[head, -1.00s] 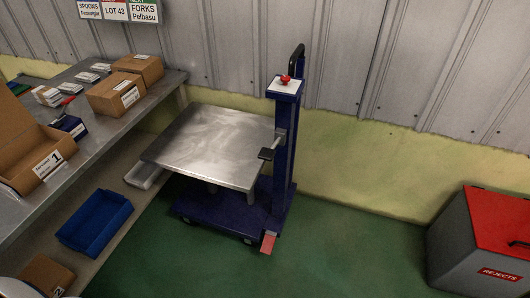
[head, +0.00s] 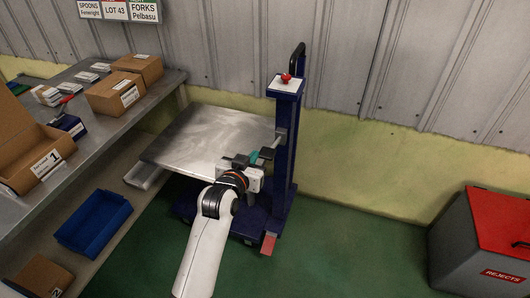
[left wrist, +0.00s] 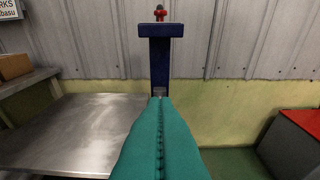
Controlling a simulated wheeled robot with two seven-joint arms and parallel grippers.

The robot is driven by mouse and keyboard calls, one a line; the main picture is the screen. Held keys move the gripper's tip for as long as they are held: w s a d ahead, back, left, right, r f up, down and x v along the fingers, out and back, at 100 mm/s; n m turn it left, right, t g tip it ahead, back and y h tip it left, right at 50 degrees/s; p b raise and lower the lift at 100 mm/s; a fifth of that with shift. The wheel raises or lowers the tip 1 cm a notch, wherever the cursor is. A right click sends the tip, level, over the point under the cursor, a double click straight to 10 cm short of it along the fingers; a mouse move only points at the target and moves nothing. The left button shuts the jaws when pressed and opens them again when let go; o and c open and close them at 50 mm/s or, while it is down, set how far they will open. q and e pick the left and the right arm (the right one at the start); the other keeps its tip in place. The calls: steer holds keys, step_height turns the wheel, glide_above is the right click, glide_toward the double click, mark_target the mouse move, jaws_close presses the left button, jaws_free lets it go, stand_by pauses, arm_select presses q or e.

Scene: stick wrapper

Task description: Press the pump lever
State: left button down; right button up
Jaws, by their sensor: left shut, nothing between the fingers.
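The pump lever is a short metal rod with a black pad (head: 268,153), sticking out from the dark blue column (head: 285,160) of the lift cart in the head view. My left gripper (head: 254,156) has teal fingers and is shut and empty. Its fingertips are beside the lever's pad; I cannot tell whether they touch. In the left wrist view the shut fingers (left wrist: 160,100) point at the column (left wrist: 160,60) and hide most of the lever. My right gripper is out of view.
The cart's steel platform (head: 195,135) lies left of the column. A red knob (head: 286,77) tops the column, and a red pedal (head: 268,243) is at its base. A bench with boxes (head: 125,90) stands left, a rejects bin (head: 485,235) right. The green floor between is clear.

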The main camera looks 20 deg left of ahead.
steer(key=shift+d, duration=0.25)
arm_select(q)
glide_above(265, 157)
step_height(265, 157, down, 2)
steer(key=f, duration=0.1)
step_height(265, 157, down, 2)
steer(key=shift+f, duration=0.8)
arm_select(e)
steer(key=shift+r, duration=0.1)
arm_select(q)
steer(key=shift+f, duration=0.1)
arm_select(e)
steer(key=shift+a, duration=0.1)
